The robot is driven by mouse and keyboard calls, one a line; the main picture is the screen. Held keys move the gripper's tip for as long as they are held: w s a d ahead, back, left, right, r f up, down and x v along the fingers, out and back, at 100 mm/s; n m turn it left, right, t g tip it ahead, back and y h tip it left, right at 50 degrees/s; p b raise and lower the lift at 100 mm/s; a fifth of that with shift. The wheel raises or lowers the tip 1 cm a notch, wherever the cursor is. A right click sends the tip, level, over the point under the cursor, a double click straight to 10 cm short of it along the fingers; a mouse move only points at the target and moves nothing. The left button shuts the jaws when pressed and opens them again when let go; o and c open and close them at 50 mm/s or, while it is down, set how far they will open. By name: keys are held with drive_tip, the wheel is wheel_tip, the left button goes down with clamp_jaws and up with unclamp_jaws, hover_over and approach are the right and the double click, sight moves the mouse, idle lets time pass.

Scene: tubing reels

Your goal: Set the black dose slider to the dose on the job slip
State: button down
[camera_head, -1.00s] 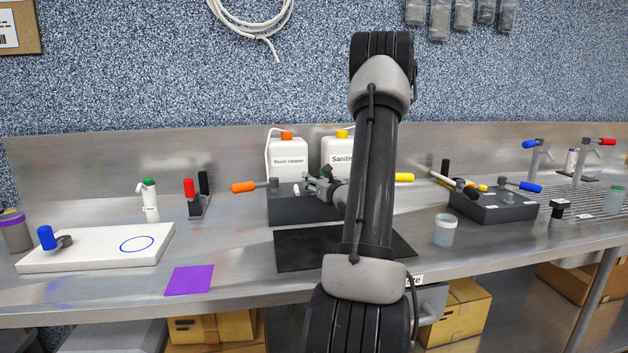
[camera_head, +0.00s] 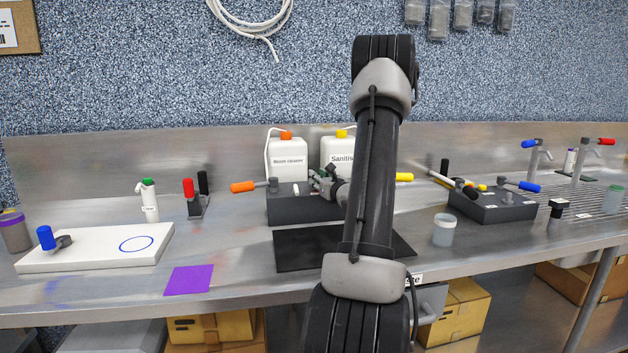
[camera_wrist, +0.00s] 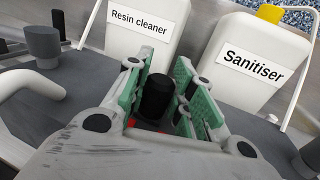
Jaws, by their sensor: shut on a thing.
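The black dose slider (camera_wrist: 157,97) shows as an upright black knob between the green finger pads in the wrist view. My gripper (camera_wrist: 160,100) is shut on it. In the head view, my gripper (camera_head: 322,184) is low over the dark box (camera_head: 290,211) at the bench's middle, partly hidden by my arm. A little red shows below the knob in the wrist view; any scale marks there are hidden. A white slip (camera_head: 7,32) is on the brown board at the top left, cut off, and its text is too small to read.
The resin cleaner jug (camera_head: 288,158) and sanitiser jug (camera_head: 337,150) stand behind the box. An orange-handled lever (camera_head: 243,187) sticks out left, and a yellow handle (camera_head: 404,177) shows right of my arm. A black mat (camera_head: 300,250) lies in front, bare where visible.

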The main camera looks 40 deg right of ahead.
drive_tip(key=shift+s+d, duration=0.65)
drive_tip(key=shift+d, duration=0.35)
drive_tip(key=c, duration=1.2)
unclamp_jaws()
drive_tip(key=v, duration=1.2)
drive_tip(key=shift+a, duration=0.1)
